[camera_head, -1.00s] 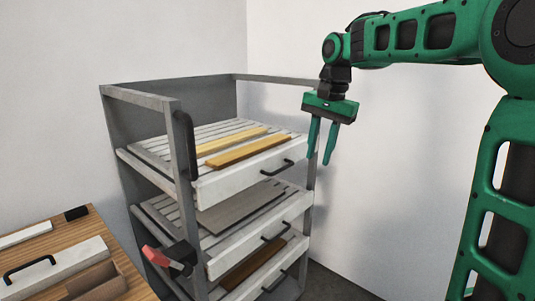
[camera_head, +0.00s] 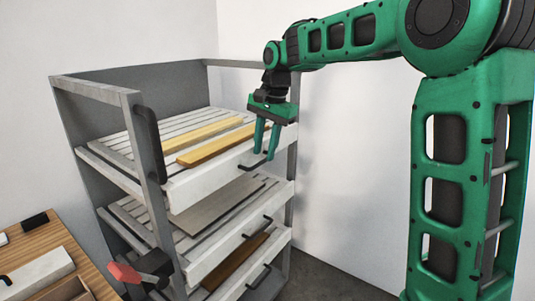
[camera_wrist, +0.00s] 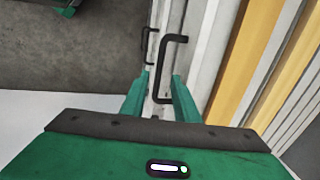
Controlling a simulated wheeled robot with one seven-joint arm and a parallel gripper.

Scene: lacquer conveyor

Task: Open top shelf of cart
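The grey cart (camera_head: 132,100) stands at centre left with several pull-out shelves. Its top shelf (camera_head: 218,178) has a white front and a black bar handle (camera_head: 250,164). The handle also shows in the wrist view (camera_wrist: 170,68). My gripper (camera_head: 265,157) points down at the top shelf's front, right by the handle. In the wrist view its two green fingers (camera_wrist: 160,98) are apart, with the handle's near end appearing between them. I cannot tell whether they touch it. The gripper is open and holds nothing.
Two yellow boards (camera_head: 209,151) lie on the top shelf. Lower shelves hold a grey-brown board (camera_head: 220,206) and a dark brown board (camera_head: 238,262). A red and black clamp-like object (camera_head: 140,272) is at the cart's front post. A wooden table (camera_head: 58,240) stands lower left. Bare floor lies right of the cart.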

